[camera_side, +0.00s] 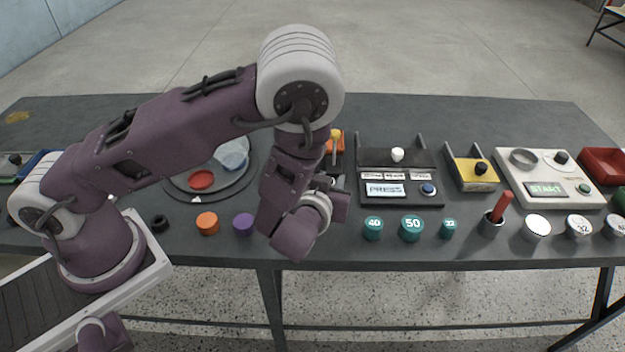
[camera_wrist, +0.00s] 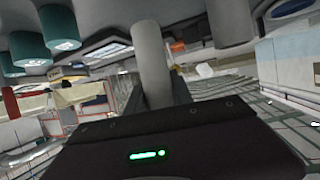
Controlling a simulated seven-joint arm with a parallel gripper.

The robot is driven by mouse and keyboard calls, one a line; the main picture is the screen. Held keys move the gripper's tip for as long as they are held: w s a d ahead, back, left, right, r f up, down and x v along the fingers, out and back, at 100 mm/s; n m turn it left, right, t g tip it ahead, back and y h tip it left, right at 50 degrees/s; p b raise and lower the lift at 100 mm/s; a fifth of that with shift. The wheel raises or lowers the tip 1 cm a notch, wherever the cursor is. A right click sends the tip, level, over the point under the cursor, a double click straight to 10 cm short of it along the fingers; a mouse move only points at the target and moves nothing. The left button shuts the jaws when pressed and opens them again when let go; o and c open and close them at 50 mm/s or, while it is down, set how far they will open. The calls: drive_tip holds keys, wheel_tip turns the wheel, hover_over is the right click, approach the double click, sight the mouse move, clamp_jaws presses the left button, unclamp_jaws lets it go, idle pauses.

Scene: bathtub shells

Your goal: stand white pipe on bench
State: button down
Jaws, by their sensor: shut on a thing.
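In the wrist view, a pale grey-white pipe (camera_wrist: 151,60) stands out between the dark fingers of my gripper (camera_wrist: 156,92), which is shut on it. The pipe's far end runs up toward the top of the picture. In the side view, my gripper (camera_side: 335,198) is low over the front middle of the bench (camera_side: 300,253), left of the teal cylinders. There the pipe is mostly hidden by my wrist, and I cannot tell its tilt or whether it touches the bench.
Teal cylinders (camera_side: 411,229) stand just right of my gripper, with a red rod in a dark cup (camera_side: 495,218) farther right. Purple (camera_side: 243,224) and orange (camera_side: 207,223) cylinders stand to the left. A panel with a blue button (camera_side: 400,188) lies behind.

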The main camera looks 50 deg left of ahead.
wheel_tip(320, 180, down, 5)
drive_tip(key=shift+r, duration=0.1)
drive_tip(key=c, duration=1.1)
unclamp_jaws()
drive_tip(key=shift+f, duration=0.2)
